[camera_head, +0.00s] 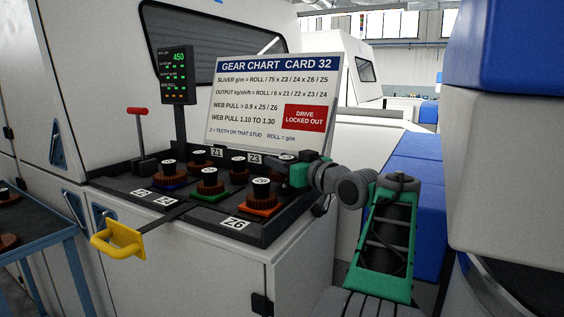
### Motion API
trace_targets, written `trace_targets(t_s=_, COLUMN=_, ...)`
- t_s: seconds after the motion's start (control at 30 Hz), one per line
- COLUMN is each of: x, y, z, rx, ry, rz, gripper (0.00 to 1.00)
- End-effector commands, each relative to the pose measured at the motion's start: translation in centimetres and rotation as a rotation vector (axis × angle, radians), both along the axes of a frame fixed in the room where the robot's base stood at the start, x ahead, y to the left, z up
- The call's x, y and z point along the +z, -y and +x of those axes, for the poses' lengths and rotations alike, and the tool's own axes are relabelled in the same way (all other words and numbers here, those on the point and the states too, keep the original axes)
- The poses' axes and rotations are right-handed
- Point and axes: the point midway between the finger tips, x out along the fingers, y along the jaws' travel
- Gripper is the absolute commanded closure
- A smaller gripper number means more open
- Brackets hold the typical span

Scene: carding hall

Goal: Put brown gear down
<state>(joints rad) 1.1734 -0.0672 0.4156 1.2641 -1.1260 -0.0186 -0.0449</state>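My gripper (280,175) is at the right end of the black gear tray (120,182), low over its back right corner and behind the orange-based stud. It is seen small and from the side. Its fingertips are dark against the tray, so I cannot tell whether they are open or hold a gear. Several brown gears with black hubs sit on the tray. The front ones are a gear on a blue base (169,179), one on a green base (210,187) and one on an orange base (261,203). Another brown gear (238,168) stands behind them.
A gear chart board (270,100) stands behind the tray, close to my gripper. A display post (176,75) and a red-topped lever (138,130) stand at the back left. A yellow handle (118,240) juts out in front. A blue cart (40,235) is at far left.

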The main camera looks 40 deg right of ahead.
Motion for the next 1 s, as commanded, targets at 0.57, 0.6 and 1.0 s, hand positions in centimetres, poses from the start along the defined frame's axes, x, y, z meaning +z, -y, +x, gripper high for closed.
trace_targets(t_s=0.57, x=0.5, y=0.0, z=0.1, rx=0.002, ry=-0.004, rz=0.006, gripper=0.42)
trace_targets(t_s=0.6, x=1.1, y=0.0, z=0.1, rx=0.002, ry=-0.003, rz=0.005, gripper=0.42)
trace_targets(t_s=1.0, x=1.0, y=-0.2, z=-9.6, rx=-0.006, ry=-0.002, rz=0.003, gripper=0.42)
